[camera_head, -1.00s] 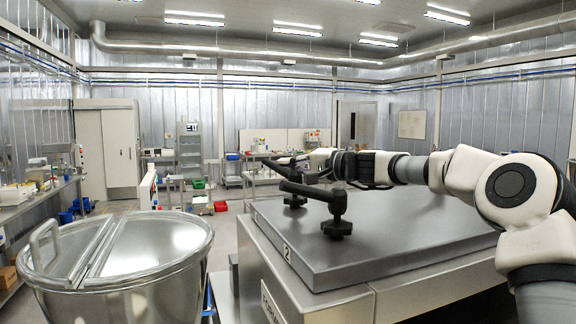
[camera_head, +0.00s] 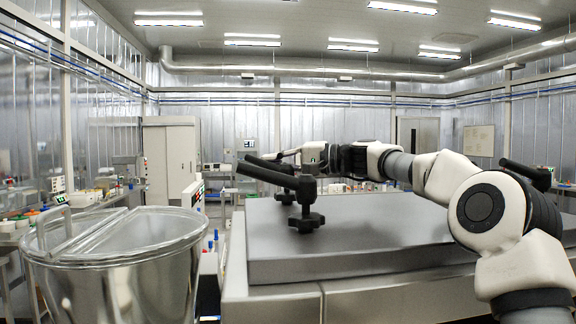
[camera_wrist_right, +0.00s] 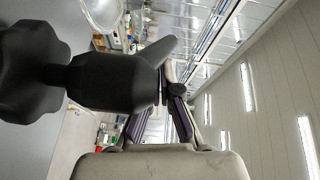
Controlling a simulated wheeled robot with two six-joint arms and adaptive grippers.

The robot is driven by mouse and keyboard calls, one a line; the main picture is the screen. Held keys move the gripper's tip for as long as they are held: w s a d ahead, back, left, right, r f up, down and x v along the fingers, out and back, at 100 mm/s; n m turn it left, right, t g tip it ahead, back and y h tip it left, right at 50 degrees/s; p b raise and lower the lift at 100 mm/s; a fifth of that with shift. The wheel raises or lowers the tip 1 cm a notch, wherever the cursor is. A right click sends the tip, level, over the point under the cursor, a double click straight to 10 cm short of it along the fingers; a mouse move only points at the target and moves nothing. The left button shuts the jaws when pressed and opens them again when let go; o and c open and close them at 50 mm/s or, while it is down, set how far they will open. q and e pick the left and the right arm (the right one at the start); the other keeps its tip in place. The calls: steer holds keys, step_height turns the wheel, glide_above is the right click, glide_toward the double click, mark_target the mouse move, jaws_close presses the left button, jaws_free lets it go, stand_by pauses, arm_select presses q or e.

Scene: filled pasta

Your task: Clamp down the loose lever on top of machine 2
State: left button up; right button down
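Machine 2 (camera_head: 370,262) is a grey metal block with a flat lid. A near black clamp lever (camera_head: 268,173) stands at the lid's left edge on a star-shaped knob (camera_head: 305,221), its handle tilted up to the left. A far lever's knob (camera_head: 285,197) is just behind it. My right gripper (camera_head: 286,154) reaches from the right to the far lever's handle. In the right wrist view, the gripper's fingers (camera_wrist_right: 170,84) converge beside a large black clamp body (camera_wrist_right: 105,82), with a small dark round part at the tips; whether it is held is unclear. My left gripper is not in view.
A shiny steel vessel (camera_head: 118,262) with a lid handle stands left of the machine. Another black handle (camera_head: 526,173) shows behind my right arm at the far right. Side benches (camera_head: 85,205) line the left wall. The middle of the lid is clear.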

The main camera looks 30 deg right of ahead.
steer(key=shift+a+r+n+g+y, duration=0.15)
steer(key=shift+a+n+g+y, duration=0.15)
steer(key=shift+n+g, duration=0.1)
steer(key=shift+a+p, duration=0.4)
steer(key=shift+p, duration=0.35)
steer(key=shift+n+g+y+p, duration=0.3)
steer(key=shift+g+y+p, duration=0.05)
steer(key=shift+g+y, duration=0.05)
steer(key=shift+s+a, duration=0.1)
steer(key=shift+a, duration=0.1)
steer(key=shift+f+n, duration=0.25)
steer(key=shift+n, duration=0.05)
